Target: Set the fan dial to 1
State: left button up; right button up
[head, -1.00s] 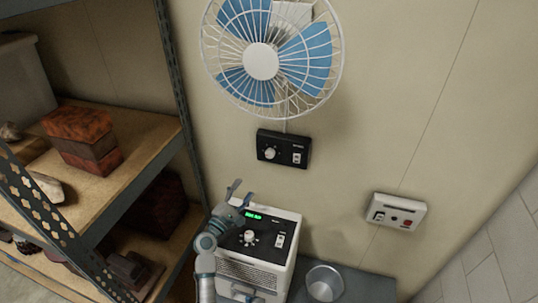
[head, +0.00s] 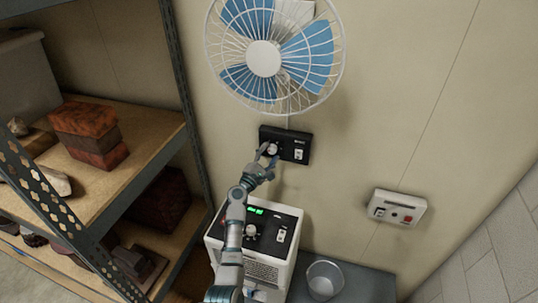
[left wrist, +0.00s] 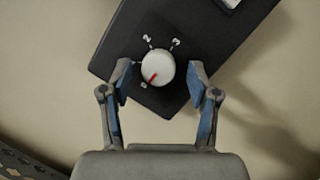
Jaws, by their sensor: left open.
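The fan's black control box (head: 301,139) is on the wall below the blue-bladed fan (head: 262,58). Its round white dial (left wrist: 158,66) sits between my left gripper's fingertips in the left wrist view. The dial's red pointer line (left wrist: 153,77) aims down and left, toward a small mark that I cannot read. The digits 2 and 3 show above the dial. My left gripper (head: 267,156) is open, with one finger on each side of the dial. I cannot tell whether either finger touches it. My right gripper is not in view.
A white appliance (head: 262,268) with its own knob and green display stands below the arm. A metal bucket (head: 324,280) is beside it. A white wall panel with a red button (head: 398,208) is at the right. Loaded shelves (head: 150,157) stand at the left.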

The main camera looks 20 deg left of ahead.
pick_arm(q)
jog(key=shift+d, duration=0.15)
jog(key=shift+c, duration=0.5)
jog(key=shift+s, duration=0.1)
jog(key=c, duration=1.1)
jog(key=shift+o, duration=0.2)
